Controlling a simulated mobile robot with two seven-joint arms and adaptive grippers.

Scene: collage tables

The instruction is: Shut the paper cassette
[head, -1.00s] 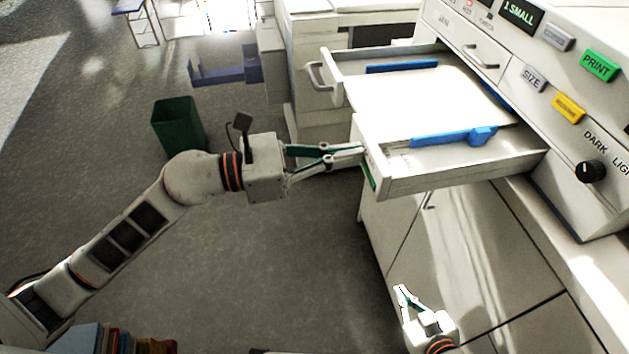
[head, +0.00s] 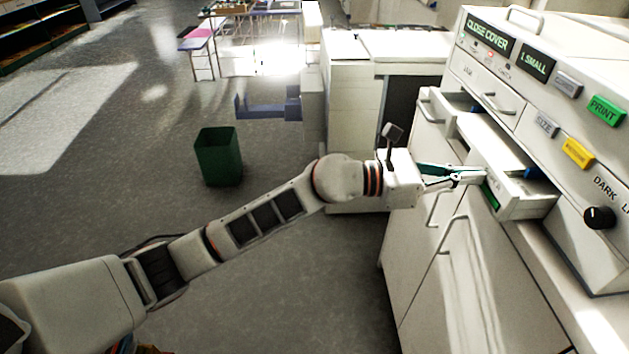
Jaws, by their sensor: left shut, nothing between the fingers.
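The paper cassette (head: 528,205) is a white drawer in the front of the white machine. It stands partly out, with a short stretch of its side wall showing and a bit of blue inside. My left gripper (head: 483,176) is shut and empty, with its fingertips at the cassette's front panel. They look to be touching it, close to a green strip on that panel. The cassette's handle is partly hidden behind the machine's edge and my gripper. My right gripper is out of view.
The machine's panel carries a green PRINT button (head: 606,110), a yellow button (head: 577,153) and a black knob (head: 599,217). Cupboard doors with handles (head: 452,233) lie below. A green bin (head: 218,156) stands on the floor at the left, with open floor around it.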

